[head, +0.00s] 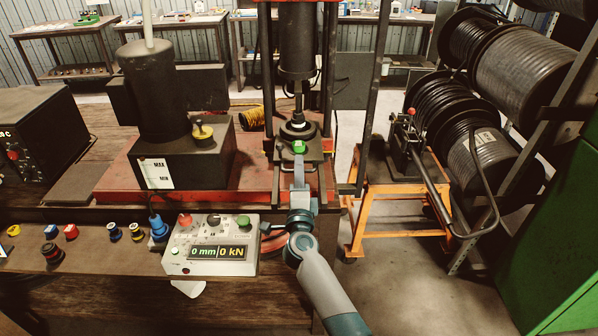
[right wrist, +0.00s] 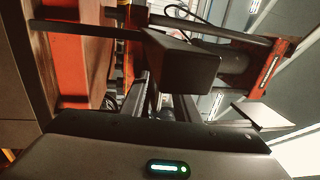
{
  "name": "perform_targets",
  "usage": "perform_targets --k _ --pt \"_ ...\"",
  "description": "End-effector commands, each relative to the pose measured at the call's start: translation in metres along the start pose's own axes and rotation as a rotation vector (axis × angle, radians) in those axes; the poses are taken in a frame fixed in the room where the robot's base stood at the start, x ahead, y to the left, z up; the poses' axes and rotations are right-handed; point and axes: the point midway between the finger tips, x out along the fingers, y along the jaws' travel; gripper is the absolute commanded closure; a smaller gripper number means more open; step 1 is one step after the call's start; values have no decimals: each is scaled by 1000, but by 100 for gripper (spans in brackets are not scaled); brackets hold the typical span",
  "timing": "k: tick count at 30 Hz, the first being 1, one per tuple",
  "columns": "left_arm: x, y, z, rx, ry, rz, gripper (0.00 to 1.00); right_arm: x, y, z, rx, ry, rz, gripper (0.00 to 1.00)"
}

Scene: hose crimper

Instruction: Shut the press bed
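My right arm comes up from the bottom. The right gripper (head: 299,152), a dark body with a green light, points away from me into the press, below the ram. Its fingertips cannot be made out. In the right wrist view, a black block (right wrist: 182,62) is close in front of the gripper. My left gripper is out of view.
A control box (head: 212,246) reading 0 mm and 0 kN sits on the front bench, left of my right arm. A dark pump unit (head: 152,95) stands left of the press. An orange stand (head: 400,195) and hose reels (head: 490,150) are on the right.

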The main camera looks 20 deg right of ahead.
Motion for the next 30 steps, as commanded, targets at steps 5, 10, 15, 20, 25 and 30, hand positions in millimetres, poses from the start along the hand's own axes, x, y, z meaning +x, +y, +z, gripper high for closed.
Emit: perform_targets --k 5,10,15,20,25,30 --pt "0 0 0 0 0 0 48 0 0 0 0 0 0 72" --pt "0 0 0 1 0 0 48 -2 0 0 0 0 0 72" --pt "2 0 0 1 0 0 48 -11 1 0 0 -1 1 72" --pt "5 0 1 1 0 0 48 -31 2 0 1 -1 1 72" --pt "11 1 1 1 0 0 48 -62 3 0 2 -1 2 72" --pt "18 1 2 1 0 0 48 -98 3 0 1 0 2 72"
